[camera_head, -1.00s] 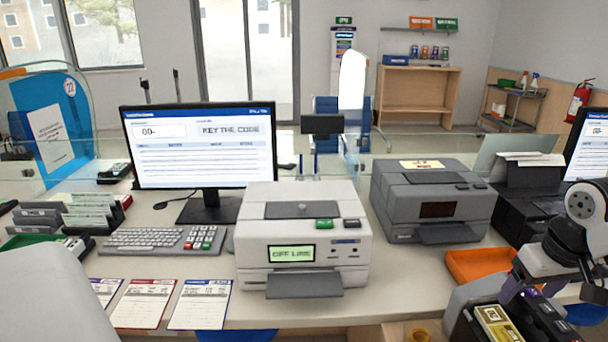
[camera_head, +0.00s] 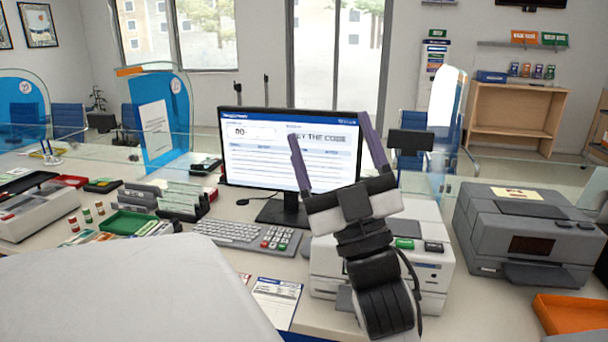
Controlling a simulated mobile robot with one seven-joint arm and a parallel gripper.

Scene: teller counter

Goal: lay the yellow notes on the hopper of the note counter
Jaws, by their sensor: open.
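I cannot make out the yellow notes for certain in the current view. My gripper (camera_head: 329,128) is raised in the middle, fingers pointing up and spread open, with nothing between them. It stands in front of the monitor (camera_head: 245,150) and the white machine (camera_head: 432,270), hiding much of that machine's top and front. A grey machine (camera_head: 515,230) with a dark front window and a pale yellow label on top stands to the right. Neither machine carries a readable name, so I cannot tell which is the note counter. No notes show on the grey machine's top except that label.
A keyboard (camera_head: 240,236) lies left of the white machine. An orange tray (camera_head: 570,314) is at lower right. A green tray (camera_head: 130,224), file racks (camera_head: 175,200) and small rolls (camera_head: 87,215) fill the left counter. Glass screens stand behind.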

